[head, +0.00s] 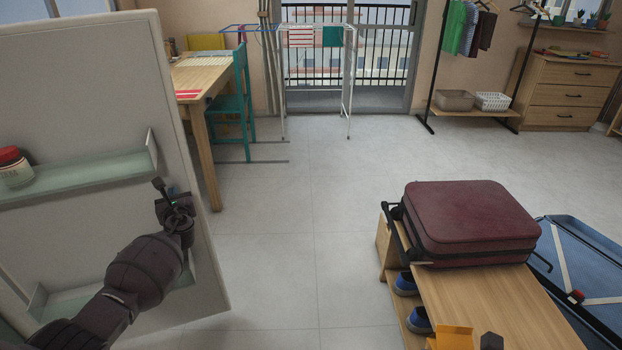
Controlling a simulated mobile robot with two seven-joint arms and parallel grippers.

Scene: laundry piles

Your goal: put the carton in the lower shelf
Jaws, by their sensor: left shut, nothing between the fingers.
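My left gripper (164,190) is shut and empty, in front of the open white door at the left. On that door are a pale green upper shelf (85,180) and a lower shelf (75,298), which my left arm partly covers. I see nothing on the visible part of the lower shelf. No carton can be made out for sure. An orange-yellow box-like thing (452,338) is cut off at the bottom edge, by the wooden bench; I cannot tell if it is the carton.
A red-lidded jar (14,168) stands on the upper shelf. A maroon suitcase (472,222) lies on the wooden bench (500,297), with blue shoes (406,285) below. A table (203,75) and teal chair (238,103) stand behind the door. The middle floor is clear.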

